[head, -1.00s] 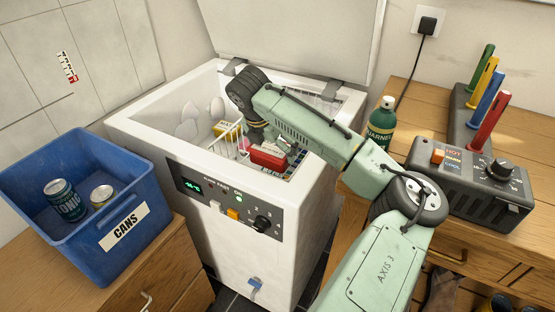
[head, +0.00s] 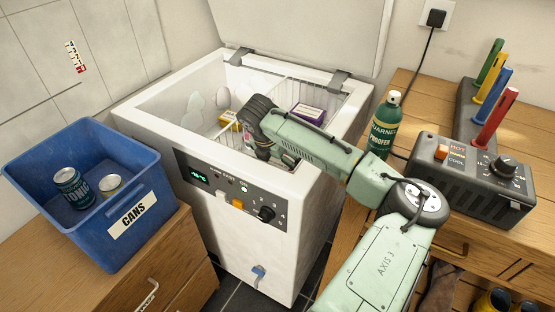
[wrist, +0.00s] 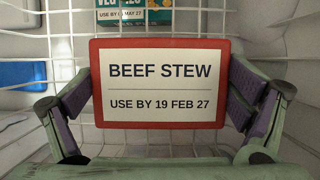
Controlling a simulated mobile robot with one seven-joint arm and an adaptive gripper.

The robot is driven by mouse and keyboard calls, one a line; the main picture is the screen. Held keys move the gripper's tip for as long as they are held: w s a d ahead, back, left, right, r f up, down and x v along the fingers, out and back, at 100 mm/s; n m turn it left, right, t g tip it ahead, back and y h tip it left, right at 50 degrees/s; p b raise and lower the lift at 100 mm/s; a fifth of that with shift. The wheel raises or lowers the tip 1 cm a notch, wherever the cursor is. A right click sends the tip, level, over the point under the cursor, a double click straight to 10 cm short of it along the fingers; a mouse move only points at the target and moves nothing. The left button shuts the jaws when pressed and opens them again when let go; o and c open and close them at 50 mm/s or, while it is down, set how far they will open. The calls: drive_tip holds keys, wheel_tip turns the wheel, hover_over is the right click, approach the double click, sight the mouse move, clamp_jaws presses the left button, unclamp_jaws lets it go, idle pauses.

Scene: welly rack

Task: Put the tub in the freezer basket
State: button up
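The tub (wrist: 160,84) has a red rim and a white label reading "BEEF STEW, USE BY 19 FEB 27". It fills the middle of the wrist view. My gripper (wrist: 160,78) has its purple-padded fingers against the tub's left and right sides, shut on it. White wire mesh of the basket (wrist: 62,36) shows around and behind the tub; I cannot tell whether the tub touches it. In the head view my gripper (head: 268,150) is down inside the open chest freezer (head: 150,115), where my arm and the freezer's front wall hide the tub.
In the freezer are a purple box (head: 308,113) and a yellow box (head: 228,119). The wrist view shows a blue item (wrist: 22,74) and a green veg pack (wrist: 128,14). A green proofer bottle (head: 384,122) stands right of the freezer, beside my arm. A blue cans bin (head: 85,225) is left.

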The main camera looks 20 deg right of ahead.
drive_tip(key=shift+o, duration=0.5)
drive_tip(key=shift+a+r, duration=0.1)
drive_tip(key=shift+r, duration=0.25)
drive_tip(key=b+v, duration=0.2)
drive_tip(key=v, duration=0.9)
drive_tip(key=shift+r, duration=0.3)
drive_tip(key=shift+s, duration=0.15)
drive_tip(key=shift+c, duration=0.4)
